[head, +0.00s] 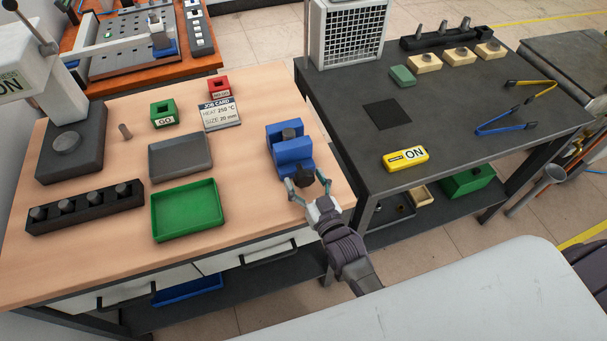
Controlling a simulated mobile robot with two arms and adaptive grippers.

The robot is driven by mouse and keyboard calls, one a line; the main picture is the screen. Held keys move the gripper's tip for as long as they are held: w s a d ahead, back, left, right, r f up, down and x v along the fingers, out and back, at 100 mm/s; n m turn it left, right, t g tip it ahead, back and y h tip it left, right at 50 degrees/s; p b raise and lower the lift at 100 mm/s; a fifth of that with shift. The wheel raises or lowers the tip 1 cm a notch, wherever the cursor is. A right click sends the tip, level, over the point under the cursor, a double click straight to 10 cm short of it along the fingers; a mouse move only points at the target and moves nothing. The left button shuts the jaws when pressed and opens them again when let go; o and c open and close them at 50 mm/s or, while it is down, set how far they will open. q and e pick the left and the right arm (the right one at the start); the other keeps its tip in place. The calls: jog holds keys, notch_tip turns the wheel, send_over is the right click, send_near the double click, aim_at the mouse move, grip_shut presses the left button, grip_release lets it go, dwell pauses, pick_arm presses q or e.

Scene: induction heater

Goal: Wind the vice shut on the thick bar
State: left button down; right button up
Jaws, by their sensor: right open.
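The blue vice (292,155) stands near the right end of the wooden bench. A short dark bar (289,134) sits upright in it, between its jaws; I cannot tell whether the jaws touch the bar. The vice's dark handle (303,176) sticks out at the front. My right gripper (307,181) is open at the handle, with one finger on each side of it. I cannot tell whether the fingers touch it. My left gripper is not in view.
A green tray (187,211) and a grey tray (180,156) lie left of the vice. A job card (220,114) stands behind them. A black rack (84,207) holds several short bars.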

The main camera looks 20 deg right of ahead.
jog(key=shift+w, duration=0.55)
jog(key=c, duration=1.2)
jog(key=m, duration=0.5)
jog(key=shift+a, duration=0.1)
jog(key=o, duration=1.2)
jog(key=s+d, duration=0.1)
jog(key=s, duration=1.1)
jog(key=shift+d+f, duration=0.2)
